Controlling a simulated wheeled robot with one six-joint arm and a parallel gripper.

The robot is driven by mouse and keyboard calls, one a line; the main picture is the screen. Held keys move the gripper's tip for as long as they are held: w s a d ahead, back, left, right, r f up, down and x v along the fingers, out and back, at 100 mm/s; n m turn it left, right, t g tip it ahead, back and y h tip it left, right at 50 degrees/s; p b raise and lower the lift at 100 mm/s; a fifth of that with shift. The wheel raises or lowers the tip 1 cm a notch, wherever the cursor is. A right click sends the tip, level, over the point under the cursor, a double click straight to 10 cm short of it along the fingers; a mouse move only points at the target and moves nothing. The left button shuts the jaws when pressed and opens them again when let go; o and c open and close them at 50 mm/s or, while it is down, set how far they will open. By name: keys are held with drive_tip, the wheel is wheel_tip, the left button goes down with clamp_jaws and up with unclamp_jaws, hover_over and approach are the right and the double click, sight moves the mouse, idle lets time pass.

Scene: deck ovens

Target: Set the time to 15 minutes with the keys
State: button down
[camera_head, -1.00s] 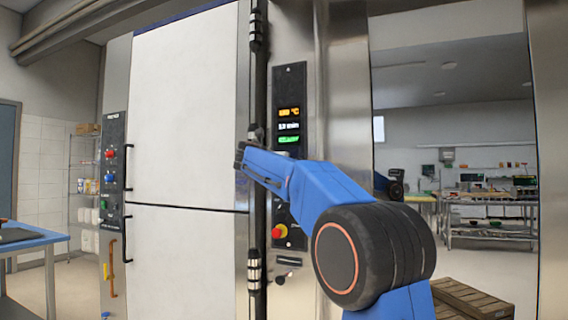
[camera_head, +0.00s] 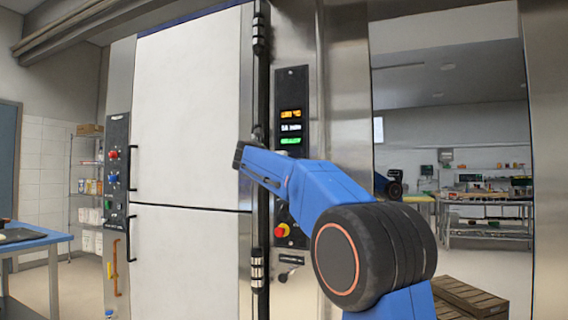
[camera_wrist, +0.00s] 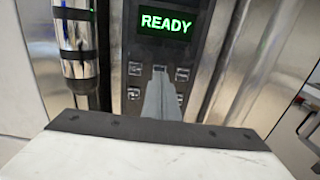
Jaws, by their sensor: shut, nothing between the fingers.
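The black control panel (camera_head: 292,88) stands upright on the steel front, right of the tall white oven doors. It carries three lit displays: an orange temperature line (camera_head: 290,113), a white minutes line (camera_head: 291,127) too small to read surely, and a green line (camera_head: 290,141). In the wrist view the green display (camera_wrist: 165,23) reads READY. Below it are small square keys, with a left key (camera_wrist: 134,69) and a right key (camera_wrist: 182,74) showing. My gripper (camera_wrist: 160,72) is shut and empty, its tips over the middle of the key block, hiding some keys. Whether it touches cannot be told.
A dark vertical bar with a chrome-banded hinge (camera_wrist: 75,40) stands close left of the panel. A red knob on a yellow base (camera_head: 282,230) is low on the panel. Another panel (camera_head: 116,165) with coloured buttons is far left.

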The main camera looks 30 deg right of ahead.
drive_tip(key=v, duration=1)
drive_tip(key=shift+w, duration=0.1)
idle(0.4)
drive_tip(key=s+a+f+m+g+y, duration=0.1)
drive_tip(key=s+f+m+g+y, duration=0.15)
drive_tip(key=s+f+m, duration=0.65)
drive_tip(key=s+a+f+m+g+y, duration=0.15)
drive_tip(key=s+f+y, duration=0.25)
drive_tip(key=s+f, duration=1.05)
drive_tip(key=s+a+f+m+y, duration=0.2)
drive_tip(key=s+a+f+m, duration=0.2)
drive_tip(key=s+f, duration=0.3)
drive_tip(key=s+a+f+m+g+y, duration=0.1)
drive_tip(key=s+a+f+m+y, duration=0.2)
drive_tip(key=f, duration=1)
drive_tip(key=s+a+f+m+g+y, duration=0.1)
drive_tip(key=s+a+f+m+y, duration=0.1)
drive_tip(key=s+a+f+m, duration=0.3)
drive_tip(key=s+f+m, duration=0.3)
drive_tip(key=s+f, duration=0.3)
drive_tip(key=s, duration=0.1)
drive_tip(key=shift+s+y, duration=0.25)
drive_tip(key=shift+y, duration=0.1)
